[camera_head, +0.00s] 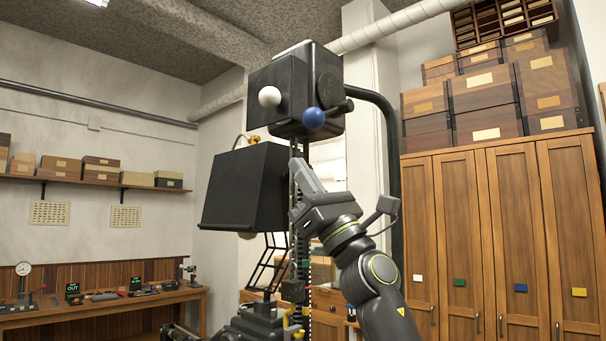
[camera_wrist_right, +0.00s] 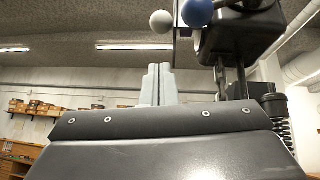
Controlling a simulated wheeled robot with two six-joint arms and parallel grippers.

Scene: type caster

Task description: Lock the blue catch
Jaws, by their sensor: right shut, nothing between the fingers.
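The blue catch shows as a blue ball knob (camera_head: 313,118) on a dark lever at the lower right of the machine's black head box (camera_head: 330,75). A white ball knob (camera_head: 269,96) sits to its left on the same box. My right gripper (camera_head: 297,163) points up below the blue knob, apart from it, with its grey fingers together and empty. In the right wrist view the closed fingers (camera_wrist_right: 155,84) stand below the white knob (camera_wrist_right: 160,21), and the blue knob (camera_wrist_right: 196,12) is up and to the right. My left gripper does not show.
A black sloped hood (camera_head: 245,190) hangs left of my right gripper. A curved black pipe (camera_head: 392,150) stands to the right. Wooden cabinets (camera_head: 500,230) fill the right side, and a workbench (camera_head: 100,305) with instruments stands at the far left. Open air lies in front of the knobs.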

